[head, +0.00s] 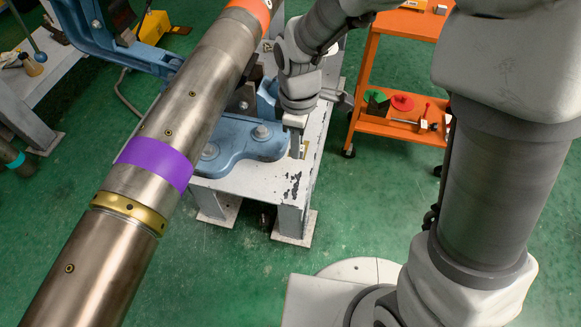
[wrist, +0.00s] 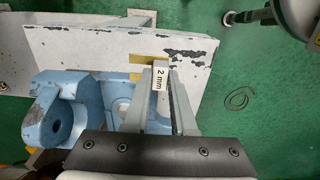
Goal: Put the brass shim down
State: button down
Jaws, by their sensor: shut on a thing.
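My gripper (wrist: 160,85) is shut on a small pale block marked "2 mm" (wrist: 158,79), which I take to be the tab of the brass shim. Brass-yellow strips (wrist: 150,58) show around the fingertips, over the pale bench top (wrist: 95,45). I cannot tell whether they are the shim's plate or a marking on the bench. In the head view my gripper (head: 295,135) points down over the right part of the bench top (head: 270,178), beside the blue vise base (head: 245,143). The gap between shim and bench is unclear.
A large steel pipe (head: 175,115) with a purple band and a brass-coloured ring crosses the head view on the left. Blue vise parts (wrist: 55,110) stand left of my fingers in the wrist view. An orange cart (head: 385,125) stands beyond the bench. Green floor (head: 340,215) lies open at right.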

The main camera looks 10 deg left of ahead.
jog(key=s+f, duration=0.1)
jog(key=s, duration=0.1)
jog(key=shift+s+a+f, duration=0.3)
jog(key=shift+f, duration=0.1)
jog(key=shift+f+b, duration=1)
jog(key=shift+f, duration=0.9)
jog(key=shift+f, duration=0.15)
jog(key=c, duration=0.7)
grip_release()
jog(key=shift+c, duration=0.2)
